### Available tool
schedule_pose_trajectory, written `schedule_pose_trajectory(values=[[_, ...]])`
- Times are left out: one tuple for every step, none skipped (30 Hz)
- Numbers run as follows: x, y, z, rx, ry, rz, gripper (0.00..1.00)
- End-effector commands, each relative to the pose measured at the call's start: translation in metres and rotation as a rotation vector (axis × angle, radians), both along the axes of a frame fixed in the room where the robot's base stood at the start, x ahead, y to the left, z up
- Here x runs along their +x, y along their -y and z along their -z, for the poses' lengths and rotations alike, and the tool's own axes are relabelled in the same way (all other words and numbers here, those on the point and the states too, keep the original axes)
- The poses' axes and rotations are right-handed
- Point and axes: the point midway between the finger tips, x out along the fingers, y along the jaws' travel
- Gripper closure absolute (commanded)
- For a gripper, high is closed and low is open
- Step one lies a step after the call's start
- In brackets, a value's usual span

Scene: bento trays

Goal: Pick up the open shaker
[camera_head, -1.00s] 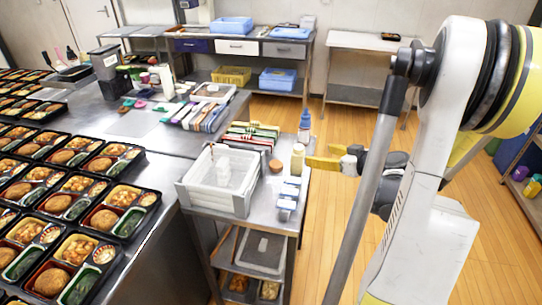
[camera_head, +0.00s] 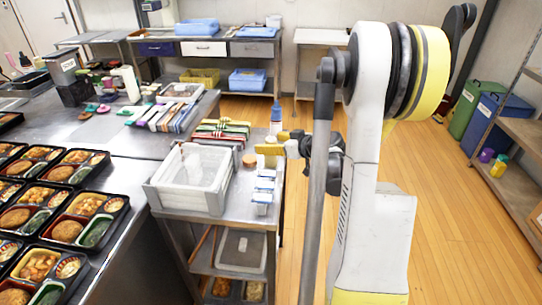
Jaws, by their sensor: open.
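A small cream-yellow shaker (camera_head: 270,160) stands on the metal cart, near its right edge. It is partly hidden by my gripper (camera_head: 271,143), so I cannot see whether its top is open. My gripper has yellow fingers, reaches in from the right and is open. Its fingers overlap the shaker's upper part in the picture. I cannot tell whether they touch it or are around it.
A blue-capped bottle (camera_head: 276,115) stands just behind my gripper. White boxes (camera_head: 263,188) are in front of the shaker, and a brown-topped jar (camera_head: 250,160) is at its left. A white crate (camera_head: 157,199) fills the cart's left side. Filled bento trays (camera_head: 112,206) line the left table.

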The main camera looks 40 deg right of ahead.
Motion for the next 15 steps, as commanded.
schedule_pose_trajectory(values=[[-0.0003, 0.0, -0.0007, 0.0, 0.0, 0.0, 0.27], [-0.0003, 0.0001, -0.0008, 0.0, 0.0, 0.0, 0.27], [-0.0003, 0.0001, -0.0008, 0.0, 0.0, 0.0, 0.38], [-0.0003, 0.0001, -0.0008, 0.0, 0.0, 0.0, 0.47], [-0.0003, 0.0001, -0.0008, 0.0, 0.0, 0.0, 0.56], [-0.0005, 0.0001, -0.0007, 0.0, 0.0, 0.0, 0.68], [-0.0004, 0.0002, -0.0007, 0.0, 0.0, 0.0, 0.78], [-0.0004, 0.0002, -0.0007, 0.0, 0.0, 0.0, 0.85], [-0.0005, 0.0002, -0.0006, 0.0, 0.0, 0.0, 0.86], [-0.0005, 0.0002, -0.0006, 0.0, 0.0, 0.0, 0.86], [-0.0005, 0.0002, -0.0006, 0.0, 0.0, 0.0, 0.86], [-0.0005, 0.0003, -0.0006, 0.0, 0.0, 0.0, 0.86], [-0.0005, 0.0003, -0.0006, 0.0, 0.0, 0.001, 0.86], [-0.0005, 0.0003, -0.0006, 0.0, 0.0, 0.0, 0.86], [-0.0005, 0.0003, -0.0006, 0.0, 0.0, 0.001, 0.86]])
